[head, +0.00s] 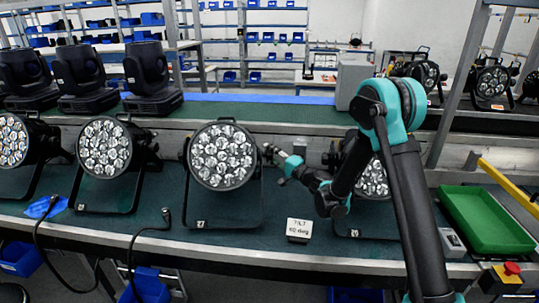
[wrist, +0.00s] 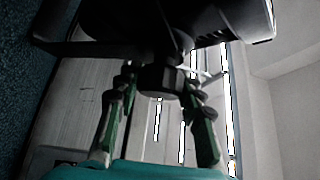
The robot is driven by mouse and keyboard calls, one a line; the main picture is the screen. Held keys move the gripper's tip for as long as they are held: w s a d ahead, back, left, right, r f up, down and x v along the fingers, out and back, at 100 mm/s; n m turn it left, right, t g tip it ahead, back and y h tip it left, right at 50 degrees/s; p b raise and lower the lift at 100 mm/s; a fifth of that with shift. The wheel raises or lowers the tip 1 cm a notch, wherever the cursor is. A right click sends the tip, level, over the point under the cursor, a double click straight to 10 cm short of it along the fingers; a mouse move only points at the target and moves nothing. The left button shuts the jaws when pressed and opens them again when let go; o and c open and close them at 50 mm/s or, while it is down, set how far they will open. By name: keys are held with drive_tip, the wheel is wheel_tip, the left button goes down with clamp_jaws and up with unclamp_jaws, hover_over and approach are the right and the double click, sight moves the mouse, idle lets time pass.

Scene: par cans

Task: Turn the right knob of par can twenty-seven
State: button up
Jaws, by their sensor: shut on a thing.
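A par can (head: 222,155) with a round face of several clear lenses stands in its black bracket on the green bench, in the middle of the head view. My gripper (head: 270,154) is at the right side of this can, reaching in from the right. In the wrist view, my gripper's two green-backed fingers (wrist: 160,88) are on either side of a dark knob (wrist: 161,79) below the black bracket and housing (wrist: 140,20). They are shut on the knob. In the head view the knob is mostly hidden.
Another par can (head: 373,176) stands to the right, partly behind my arm. More par cans (head: 103,147) stand to the left. A green tray (head: 487,222) lies at right. Black cables hang over the front edge.

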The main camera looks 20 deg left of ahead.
drive_tip(key=shift+n+y, duration=0.5)
drive_tip(key=shift+n, duration=0.1)
drive_tip(key=o, duration=1.2)
wheel_tip(320, 180, up, 10)
